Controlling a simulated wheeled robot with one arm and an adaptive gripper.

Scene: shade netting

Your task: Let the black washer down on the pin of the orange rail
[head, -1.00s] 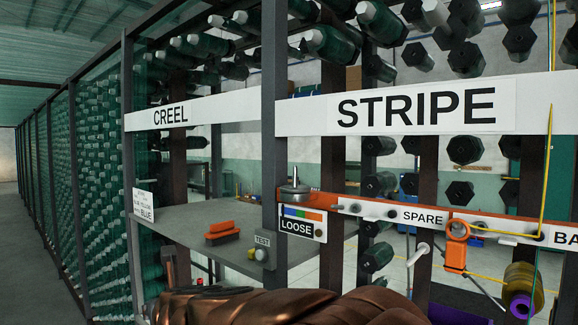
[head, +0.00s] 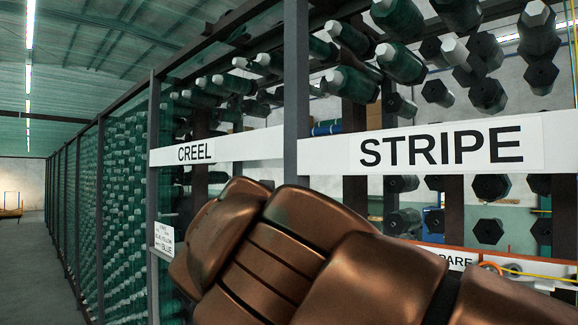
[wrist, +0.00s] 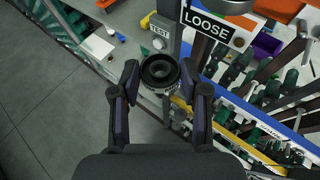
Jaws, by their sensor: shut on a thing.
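The black washer (wrist: 160,86) shows in the wrist view as a dark round ring with a paler edge. My gripper (wrist: 160,72) is shut on it, one finger at each side. The washer is held clear of the floor, below and left of the LOOSE sign in the picture. Part of the orange rail (wrist: 284,8) is at the top right of the wrist view. A short stretch of the rail (head: 455,247) also shows in the head view, above the SPARE label. I cannot make out its pin. My arm hides the washer and gripper in the head view.
The LOOSE sign (wrist: 208,24) and a grey TEST box (wrist: 161,32) are close beyond my gripper. A grey post (head: 297,95) and the white STRIPE board (head: 440,148) stand before rows of dark bobbins. Open floor (wrist: 45,90) lies at the left.

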